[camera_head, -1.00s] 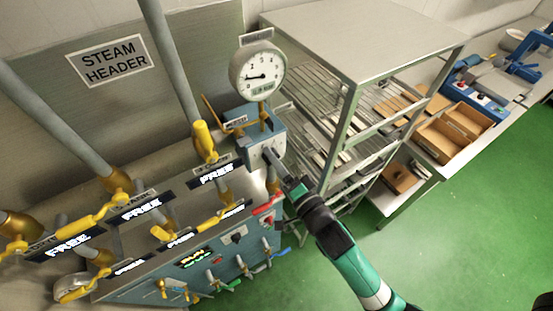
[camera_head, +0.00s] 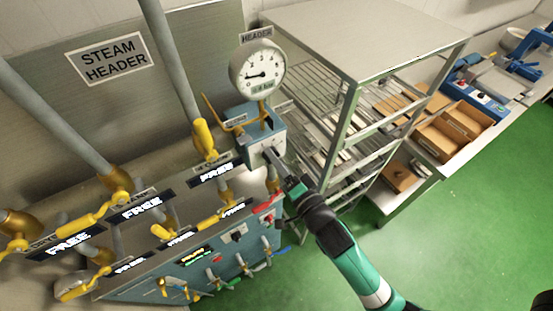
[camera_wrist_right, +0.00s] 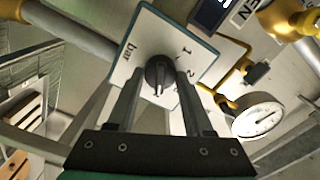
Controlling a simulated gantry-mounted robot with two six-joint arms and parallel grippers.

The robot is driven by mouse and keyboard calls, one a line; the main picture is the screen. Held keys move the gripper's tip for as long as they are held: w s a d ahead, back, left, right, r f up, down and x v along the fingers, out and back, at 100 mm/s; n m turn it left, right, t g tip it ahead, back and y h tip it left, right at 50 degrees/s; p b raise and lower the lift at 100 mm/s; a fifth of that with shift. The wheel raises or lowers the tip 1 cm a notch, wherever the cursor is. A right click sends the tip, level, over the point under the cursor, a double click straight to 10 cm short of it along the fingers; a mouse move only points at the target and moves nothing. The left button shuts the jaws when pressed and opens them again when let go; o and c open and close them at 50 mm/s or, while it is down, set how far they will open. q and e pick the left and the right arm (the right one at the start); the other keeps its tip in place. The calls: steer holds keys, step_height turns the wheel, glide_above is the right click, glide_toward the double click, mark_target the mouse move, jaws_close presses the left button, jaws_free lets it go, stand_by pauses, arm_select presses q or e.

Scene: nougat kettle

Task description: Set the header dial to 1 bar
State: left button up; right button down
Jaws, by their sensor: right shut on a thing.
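The header dial is a dark round knob (camera_wrist_right: 159,74) on a white plate (camera_wrist_right: 140,42) marked "bar", "1" and "2" in the right wrist view. My right gripper (camera_wrist_right: 160,88) is shut on the knob, with one finger on each side. I cannot tell exactly which mark the knob points to. In the head view my right gripper (camera_head: 273,157) reaches the front of a blue-grey box (camera_head: 250,120), and its fingers partly hide the dial. Above the box stands a round white gauge (camera_head: 257,67), labelled HEADER, its needle pointing left near the low end. My left gripper is not in view.
Several yellow valve handles (camera_head: 203,139) and pipes with FREE labels stand left of the box. A control panel (camera_head: 215,260) with small taps lies below. A metal rack (camera_head: 350,100) stands close on the right. Green floor (camera_head: 470,220) is open at lower right.

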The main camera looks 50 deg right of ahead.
steer(key=shift+a+n+p, duration=0.2)
steer(key=shift+n+p, duration=2.75)
steer(key=shift+n, duration=10.25)
steer(key=shift+c, duration=1.6)
jaws_free()
